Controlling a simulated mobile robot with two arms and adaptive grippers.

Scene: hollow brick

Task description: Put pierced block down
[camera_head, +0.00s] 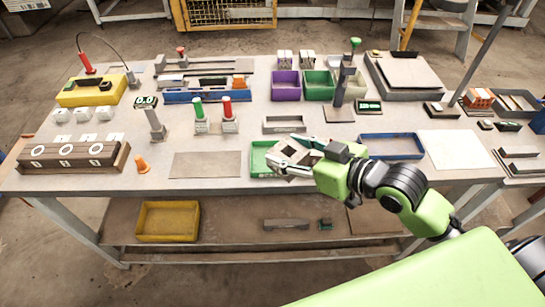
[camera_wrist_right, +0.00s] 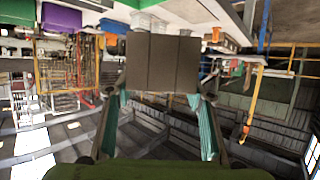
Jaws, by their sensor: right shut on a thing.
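My right gripper (camera_head: 292,156) reaches in from the right in the head view, over the green tray (camera_head: 256,163) near the table's front edge. In the wrist view my right gripper (camera_wrist_right: 160,97) is shut on the pierced block (camera_wrist_right: 163,62), a grey-brown block with two faint upright lines on its face. The block sits between the two fingertips; its holes do not show from this side. In the head view the block is hard to tell apart from the pale fingers. Whether it touches the tray below cannot be told. My left gripper is not in view.
A blue tray (camera_head: 420,151) lies right of the gripper, with a pale flat sheet (camera_head: 455,150) beyond it. A grey mat (camera_head: 207,165) lies to the left. A small grey tray (camera_head: 290,131) and a dark upright post (camera_head: 340,88) stand behind.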

